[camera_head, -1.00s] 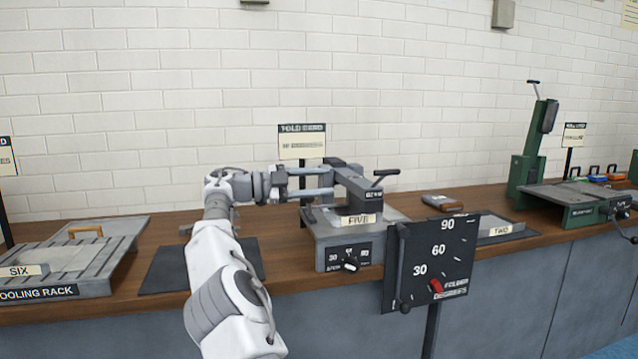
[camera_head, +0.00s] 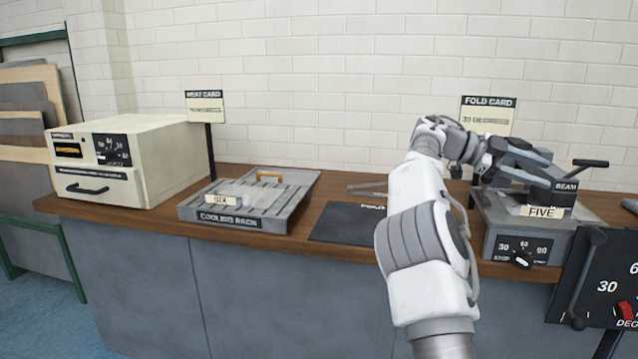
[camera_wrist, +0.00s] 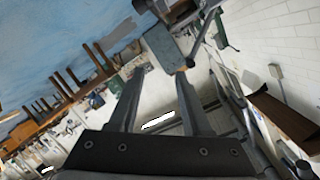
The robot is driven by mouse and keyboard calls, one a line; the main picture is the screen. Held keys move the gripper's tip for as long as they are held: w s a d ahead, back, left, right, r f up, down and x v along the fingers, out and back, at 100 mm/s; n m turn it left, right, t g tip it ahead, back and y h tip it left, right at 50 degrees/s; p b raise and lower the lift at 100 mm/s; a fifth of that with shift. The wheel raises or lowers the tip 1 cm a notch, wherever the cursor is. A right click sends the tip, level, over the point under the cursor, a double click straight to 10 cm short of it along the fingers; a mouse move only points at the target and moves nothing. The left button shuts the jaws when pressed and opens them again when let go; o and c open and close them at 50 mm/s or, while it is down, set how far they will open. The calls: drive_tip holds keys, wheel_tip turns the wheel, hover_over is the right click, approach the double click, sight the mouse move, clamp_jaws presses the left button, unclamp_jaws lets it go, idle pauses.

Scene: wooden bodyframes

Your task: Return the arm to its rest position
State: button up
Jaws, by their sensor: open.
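My white and grey arm (camera_head: 425,235) reaches up from the lower right of the head view and bends right at the top. My gripper (camera_wrist: 158,76) shows in the wrist view with two dark fingers apart and nothing held between them. In the head view the gripper end overlaps the dark beam of the folding machine labelled FIVE (camera_head: 507,238), so its fingers are hard to tell from the beam. I cannot tell whether they touch.
The cooling rack (camera_head: 212,212) and the cream heating box (camera_head: 165,150) stand left on the wooden bench (camera_head: 325,190). A dark mat (camera_head: 345,222) lies beside my arm. A black dial board (camera_head: 600,285) stands at the right front. The wrist view is steeply tilted.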

drive_tip(key=s+a+f+n+t+y, duration=0.3)
drive_tip(key=s+f+n+t+y, duration=0.15)
drive_tip(key=s+n+y, duration=0.4)
drive_tip(key=s+a+f+n+t+y+p, duration=0.1)
drive_tip(key=s+a+f+n+t+y, duration=0.3)
drive_tip(key=s+a+n, duration=0.75)
drive_tip(key=s+a+f+n+t+y, duration=0.2)
drive_tip(key=s+a+f+n, duration=0.4)
drive_tip(key=s+a+n, duration=0.8)
wheel_tip(320, 180, up, 27)
drive_tip(key=w+a+m+p, duration=0.2)
drive_tip(key=m+p, duration=0.3)
drive_tip(key=p, duration=2.2)
drive_tip(key=shift+a+r+g, duration=0.15)
drive_tip(key=shift+a+g, duration=0.2)
drive_tip(key=shift+a, duration=0.05)
